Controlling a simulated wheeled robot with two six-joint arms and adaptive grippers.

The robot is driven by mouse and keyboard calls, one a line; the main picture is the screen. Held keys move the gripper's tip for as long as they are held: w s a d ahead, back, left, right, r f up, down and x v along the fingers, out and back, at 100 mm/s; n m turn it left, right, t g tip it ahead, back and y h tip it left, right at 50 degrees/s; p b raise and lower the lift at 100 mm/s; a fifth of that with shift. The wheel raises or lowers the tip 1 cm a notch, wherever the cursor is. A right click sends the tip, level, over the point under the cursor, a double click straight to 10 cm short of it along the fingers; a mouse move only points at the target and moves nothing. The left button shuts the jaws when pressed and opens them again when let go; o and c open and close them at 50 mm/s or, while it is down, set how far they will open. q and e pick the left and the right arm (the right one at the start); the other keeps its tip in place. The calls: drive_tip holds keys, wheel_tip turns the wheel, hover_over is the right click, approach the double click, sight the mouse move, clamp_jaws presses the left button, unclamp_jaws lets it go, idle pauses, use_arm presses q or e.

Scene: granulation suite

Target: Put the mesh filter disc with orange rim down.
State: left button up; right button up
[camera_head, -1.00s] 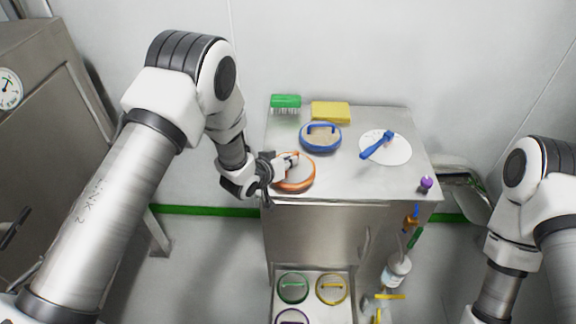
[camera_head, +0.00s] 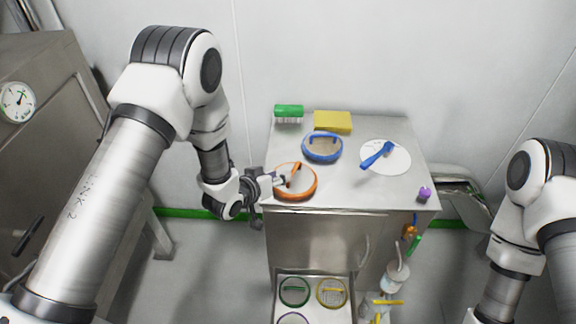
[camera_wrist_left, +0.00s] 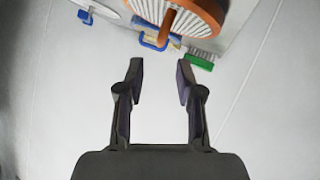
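The mesh filter disc with orange rim (camera_head: 312,190) lies on the steel cabinet top (camera_head: 350,195), at its front left edge, with its orange handle upward. It also shows at the top of the left wrist view (camera_wrist_left: 200,14), beyond the fingers. My left gripper (camera_head: 281,181) is at the disc's left side. In the left wrist view its two fingers (camera_wrist_left: 160,68) are apart with nothing between them, and a gap shows between the fingertips and the handle. My right arm shows at the right edge; its gripper is out of frame.
Behind the disc are a blue-rimmed disc (camera_head: 322,157), a green brush (camera_head: 288,111) and a yellow sponge (camera_head: 333,122). A blue scoop (camera_head: 377,155) lies on a white round sheet (camera_head: 400,162). A purple-topped item (camera_head: 424,194) stands front right. More rimmed discs (camera_head: 294,303) sit below.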

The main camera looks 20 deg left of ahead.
use_arm(q)
drive_tip(key=s+a+f+g+y, duration=0.1)
drive_tip(key=s+f+g, duration=0.3)
drive_tip(key=s, duration=0.8)
drive_tip(key=s+a+f+g+y, duration=0.2)
drive_tip(key=s+a+f+g, duration=0.1)
drive_tip(key=s, duration=0.8)
drive_tip(key=s+a+f+g+y+p, duration=0.1)
drive_tip(key=s+a+f+g, duration=0.2)
drive_tip(key=s, duration=0.9)
wheel_tip(320, 180, down, 3)
drive_tip(key=shift+s+a+f+g, duration=0.1)
drive_tip(key=shift+s+a+g, duration=0.2)
drive_tip(key=shift+g, duration=0.5)
